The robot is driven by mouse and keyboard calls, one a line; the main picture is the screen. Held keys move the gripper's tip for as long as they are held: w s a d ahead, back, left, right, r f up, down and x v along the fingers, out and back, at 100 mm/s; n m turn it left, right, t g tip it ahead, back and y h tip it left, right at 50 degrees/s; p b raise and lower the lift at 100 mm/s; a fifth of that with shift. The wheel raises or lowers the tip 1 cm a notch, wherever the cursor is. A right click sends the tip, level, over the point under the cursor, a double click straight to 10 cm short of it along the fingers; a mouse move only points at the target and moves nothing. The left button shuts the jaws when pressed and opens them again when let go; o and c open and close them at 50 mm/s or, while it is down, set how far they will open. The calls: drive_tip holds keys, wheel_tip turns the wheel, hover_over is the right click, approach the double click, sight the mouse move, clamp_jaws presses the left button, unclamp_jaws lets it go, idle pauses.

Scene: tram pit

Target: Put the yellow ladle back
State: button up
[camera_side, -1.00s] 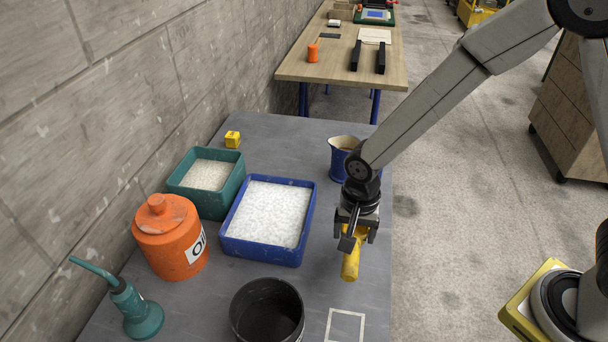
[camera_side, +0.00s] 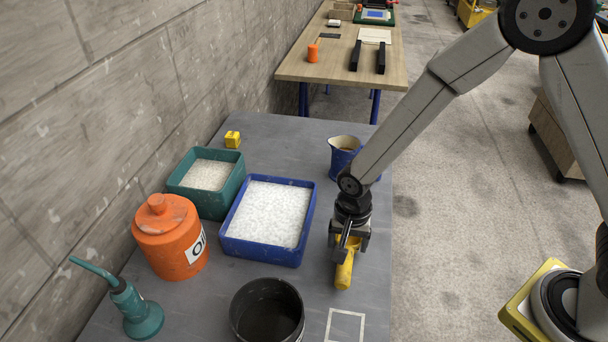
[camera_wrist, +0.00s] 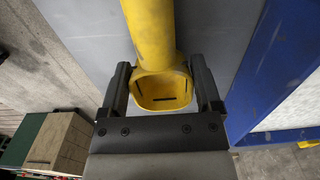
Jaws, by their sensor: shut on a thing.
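The yellow ladle (camera_side: 344,275) is between the fingers of my gripper (camera_side: 347,247), to the right of the blue tray. My gripper is shut on it, and its lower end points toward the front of the table. In the wrist view, the ladle (camera_wrist: 150,30) shows a square hollow part between the two dark fingers of my gripper (camera_wrist: 160,75), with a round yellow length running away from it. I cannot tell whether the ladle touches the table.
A blue tray of white grains (camera_side: 228,246) is left of my gripper. A black bucket (camera_side: 267,310) and a white square outline (camera_side: 345,312) lie in front. A blue jug (camera_side: 341,160) stands behind. A green tray (camera_side: 207,202) and orange oil can (camera_side: 170,245) are further left.

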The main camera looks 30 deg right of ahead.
sight(350, 239)
drive_tip(key=shift+f, duration=0.15)
drive_tip(key=o, duration=1.1)
drive_tip(key=shift+d+r, duration=0.15)
drive_tip(key=shift+r, duration=3.7)
drive_tip(key=shift+d, duration=0.1)
